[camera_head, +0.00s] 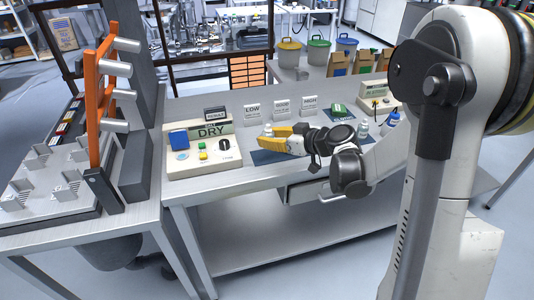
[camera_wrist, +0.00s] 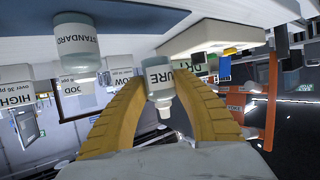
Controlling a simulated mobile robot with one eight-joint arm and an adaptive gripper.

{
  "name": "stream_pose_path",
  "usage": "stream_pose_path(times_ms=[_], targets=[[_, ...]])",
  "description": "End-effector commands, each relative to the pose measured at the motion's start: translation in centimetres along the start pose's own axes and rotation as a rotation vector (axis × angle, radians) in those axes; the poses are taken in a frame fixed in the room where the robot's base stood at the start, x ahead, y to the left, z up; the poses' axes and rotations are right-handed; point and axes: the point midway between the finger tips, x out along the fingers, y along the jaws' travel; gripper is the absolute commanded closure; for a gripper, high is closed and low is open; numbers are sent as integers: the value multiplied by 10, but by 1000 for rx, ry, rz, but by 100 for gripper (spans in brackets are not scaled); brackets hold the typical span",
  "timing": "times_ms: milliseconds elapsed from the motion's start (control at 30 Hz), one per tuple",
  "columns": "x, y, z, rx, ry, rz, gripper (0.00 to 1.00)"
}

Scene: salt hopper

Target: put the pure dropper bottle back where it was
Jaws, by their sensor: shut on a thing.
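The dropper bottle (camera_wrist: 159,82) with a label ending in "URE" is between the yellow fingers of my gripper (camera_wrist: 160,100), which is shut on it. The wrist view is upside down, so its white cap points down in the picture. In the head view my gripper (camera_head: 270,140) is over the near dark blue mat (camera_head: 268,157), with a small pale part of the bottle (camera_head: 268,129) showing at the fingertips. I cannot tell whether its base touches the mat. A "STANDARD" bottle (camera_wrist: 77,45) stands on a blue surface, left in the wrist view.
The "DRY" control box (camera_head: 203,155) stands left of my gripper. Signs reading LOW (camera_head: 252,110), GOOD (camera_head: 281,108) and HIGH (camera_head: 309,103) stand behind it. Another small bottle (camera_head: 362,129) stands to the right, near my arm. An orange rack (camera_head: 98,95) is far left.

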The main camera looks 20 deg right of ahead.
Motion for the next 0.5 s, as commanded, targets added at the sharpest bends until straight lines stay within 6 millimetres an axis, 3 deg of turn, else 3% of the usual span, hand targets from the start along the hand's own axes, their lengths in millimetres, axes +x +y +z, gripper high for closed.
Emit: stream_pose_path(times_ms=[233,500], targets=[[18,0,8,0,0,1,97],[31,0,41,0,0,1,97]])
